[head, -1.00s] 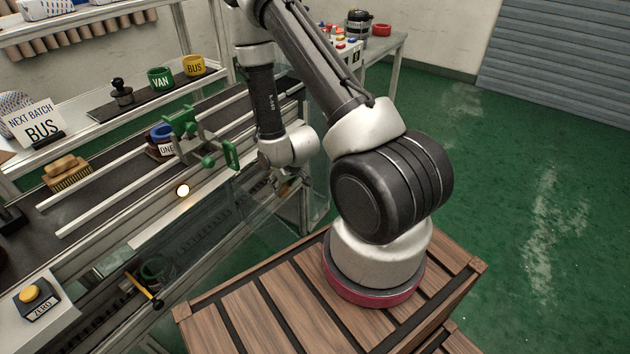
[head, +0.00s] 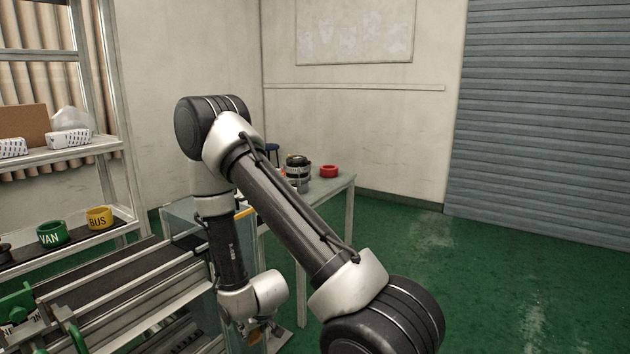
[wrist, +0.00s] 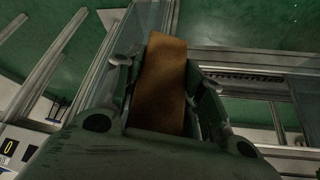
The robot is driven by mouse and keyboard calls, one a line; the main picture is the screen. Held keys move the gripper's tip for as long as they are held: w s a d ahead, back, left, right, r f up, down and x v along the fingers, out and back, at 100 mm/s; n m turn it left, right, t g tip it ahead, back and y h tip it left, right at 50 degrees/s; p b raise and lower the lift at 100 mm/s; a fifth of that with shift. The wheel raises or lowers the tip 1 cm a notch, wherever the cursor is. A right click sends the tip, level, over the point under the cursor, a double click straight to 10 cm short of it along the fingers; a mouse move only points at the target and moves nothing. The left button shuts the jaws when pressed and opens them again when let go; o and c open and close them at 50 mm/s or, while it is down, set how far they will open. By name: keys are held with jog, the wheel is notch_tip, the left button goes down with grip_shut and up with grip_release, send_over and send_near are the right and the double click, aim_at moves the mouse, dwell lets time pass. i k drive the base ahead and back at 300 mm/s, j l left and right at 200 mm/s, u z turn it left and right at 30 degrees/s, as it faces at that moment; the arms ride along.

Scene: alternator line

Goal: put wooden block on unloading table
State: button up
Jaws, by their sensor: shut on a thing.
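The wooden block (wrist: 162,92), brown and oblong, stands between the fingers of my gripper (wrist: 166,76) in the wrist view. The fingers are shut on its two sides and its far end sticks out beyond them. In the head view my gripper is low in the middle, largely hidden below my wrist, and the block cannot be made out clearly there. The table at the end of the line, likely the unloading table (head: 330,189), stands behind and right of my wrist. My gripper is apart from its top.
A dark and silver alternator (head: 298,172) and a red ring (head: 329,171) stand on that table. The conveyor (head: 130,290) with clear guard panels lies at left. Green floor at right is free.

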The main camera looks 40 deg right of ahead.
aim_at(316, 182)
jog(key=i+l, duration=0.1)
jog(key=l, duration=0.25)
jog(key=i+l, duration=0.15)
jog(key=l, duration=0.25)
jog(key=i+l, duration=0.1)
jog(key=l, duration=0.25)
jog(key=i+l, duration=0.1)
jog(key=l, duration=0.25)
jog(key=i+l, duration=0.15)
jog(key=l, duration=0.2)
jog(key=i+l, duration=0.1)
jog(key=l, duration=0.3)
jog(key=i+l, duration=0.1)
jog(key=l, duration=0.25)
